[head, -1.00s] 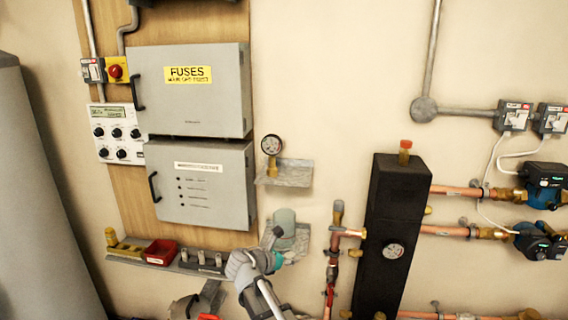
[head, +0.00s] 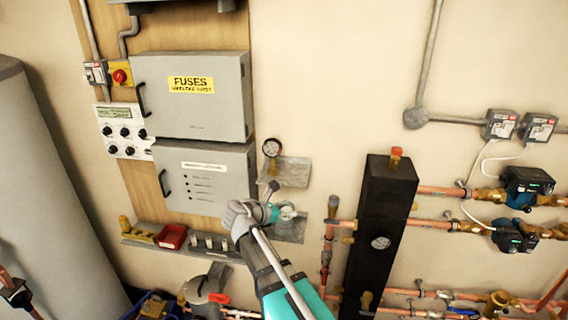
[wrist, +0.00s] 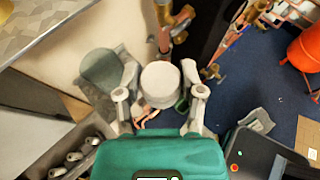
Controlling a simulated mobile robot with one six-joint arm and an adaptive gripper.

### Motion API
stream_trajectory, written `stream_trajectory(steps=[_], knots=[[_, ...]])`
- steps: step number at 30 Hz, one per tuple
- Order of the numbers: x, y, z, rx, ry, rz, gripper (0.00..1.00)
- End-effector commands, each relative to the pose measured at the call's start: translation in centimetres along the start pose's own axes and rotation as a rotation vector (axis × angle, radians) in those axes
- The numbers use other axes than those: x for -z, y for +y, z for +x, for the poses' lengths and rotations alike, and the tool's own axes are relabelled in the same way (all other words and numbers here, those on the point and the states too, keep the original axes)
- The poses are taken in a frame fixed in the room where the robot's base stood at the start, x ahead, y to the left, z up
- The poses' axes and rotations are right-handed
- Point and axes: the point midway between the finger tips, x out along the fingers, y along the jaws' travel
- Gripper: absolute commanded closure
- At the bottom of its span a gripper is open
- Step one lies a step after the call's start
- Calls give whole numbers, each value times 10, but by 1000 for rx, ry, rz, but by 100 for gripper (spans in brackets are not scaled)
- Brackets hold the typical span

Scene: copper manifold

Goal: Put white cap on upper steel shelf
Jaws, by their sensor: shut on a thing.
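The white cap (wrist: 160,88) is between the two fingers of my gripper (wrist: 160,76) in the wrist view. My gripper is shut on it and holds it clear of the lower shelf. In the head view my gripper (head: 284,212) is below this shelf, in front of the lower steel shelf (head: 296,232). The upper shelf also shows at the wrist view's top left (wrist: 40,28). The cap is hard to make out in the head view.
A grey-green round object (wrist: 100,68) stands on the lower shelf. A black column (head: 385,215) and copper pipes (head: 328,240) are close on the right. A ledge with a red tray (head: 172,237) and small fittings is at the left.

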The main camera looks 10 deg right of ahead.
Motion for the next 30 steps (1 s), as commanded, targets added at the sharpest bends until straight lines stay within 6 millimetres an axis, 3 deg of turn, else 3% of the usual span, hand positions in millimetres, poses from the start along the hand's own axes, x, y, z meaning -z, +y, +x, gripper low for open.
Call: stream_trajectory(steps=[1, 30], knots=[[-16, 1, -7, 2, 0, 1, 74], [-157, 9, -71, 51, -2, 22, 74]])
